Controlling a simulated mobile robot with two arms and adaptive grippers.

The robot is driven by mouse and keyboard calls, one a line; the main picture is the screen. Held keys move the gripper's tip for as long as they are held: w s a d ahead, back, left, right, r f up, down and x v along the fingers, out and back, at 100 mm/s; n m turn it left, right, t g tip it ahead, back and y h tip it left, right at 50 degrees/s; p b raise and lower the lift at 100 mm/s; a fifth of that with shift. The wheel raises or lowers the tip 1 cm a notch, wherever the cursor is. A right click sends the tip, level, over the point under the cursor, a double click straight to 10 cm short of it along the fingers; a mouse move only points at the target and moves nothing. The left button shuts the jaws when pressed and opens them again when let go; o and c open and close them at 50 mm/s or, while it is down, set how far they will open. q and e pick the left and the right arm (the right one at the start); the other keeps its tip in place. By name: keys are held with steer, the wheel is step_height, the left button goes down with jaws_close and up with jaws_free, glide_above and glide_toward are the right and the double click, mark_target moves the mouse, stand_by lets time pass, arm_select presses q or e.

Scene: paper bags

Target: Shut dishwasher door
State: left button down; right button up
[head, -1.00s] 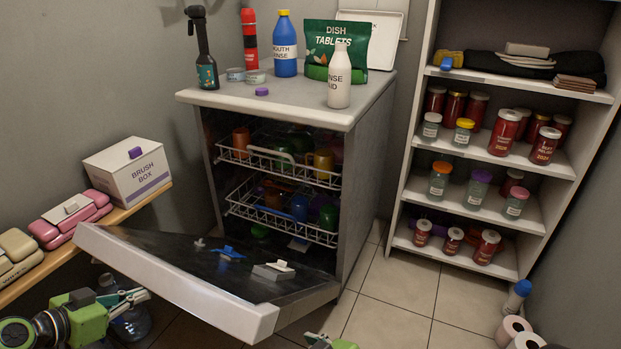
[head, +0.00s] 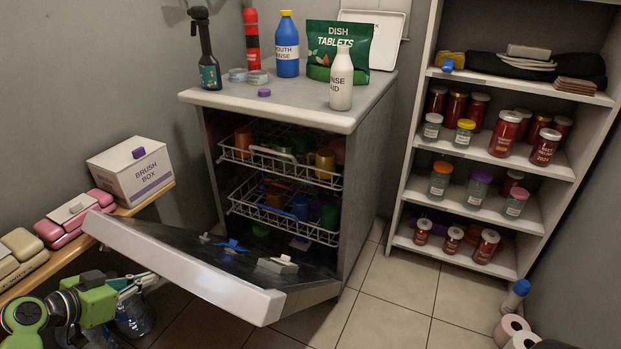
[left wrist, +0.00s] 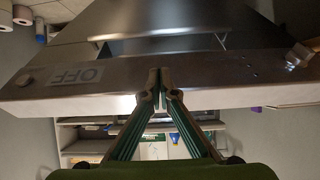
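The dishwasher door (head: 190,268) hangs partly open, tilted outward from the dishwasher (head: 375,150), its inner face up. My left gripper (head: 150,279) is low at the left, under the outer side of the door. In the left wrist view my left gripper (left wrist: 159,85) has its two fingertips together in front of the door's edge strip (left wrist: 240,95), with no object visible between them. The tips overlap the strip in that view; I cannot tell whether they touch it. An "OFF" label (left wrist: 77,77) shows on the strip. My right gripper is out of view.
Small parts, a blue one (head: 232,246) and a grey one (head: 277,265), lie on the door's inner face. The upper rack (head: 280,163) and lower rack (head: 285,220) hold cups inside the cabinet.

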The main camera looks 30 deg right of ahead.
arm_select(q)
steer(key=shift+r, duration=0.2)
steer(key=s+a+p, duration=0.1)
steer(key=s+a, duration=0.3)
steer(key=a, duration=0.1)
steer(key=shift+a+f+p, duration=0.2)
steer(key=shift+a+p, duration=0.2)
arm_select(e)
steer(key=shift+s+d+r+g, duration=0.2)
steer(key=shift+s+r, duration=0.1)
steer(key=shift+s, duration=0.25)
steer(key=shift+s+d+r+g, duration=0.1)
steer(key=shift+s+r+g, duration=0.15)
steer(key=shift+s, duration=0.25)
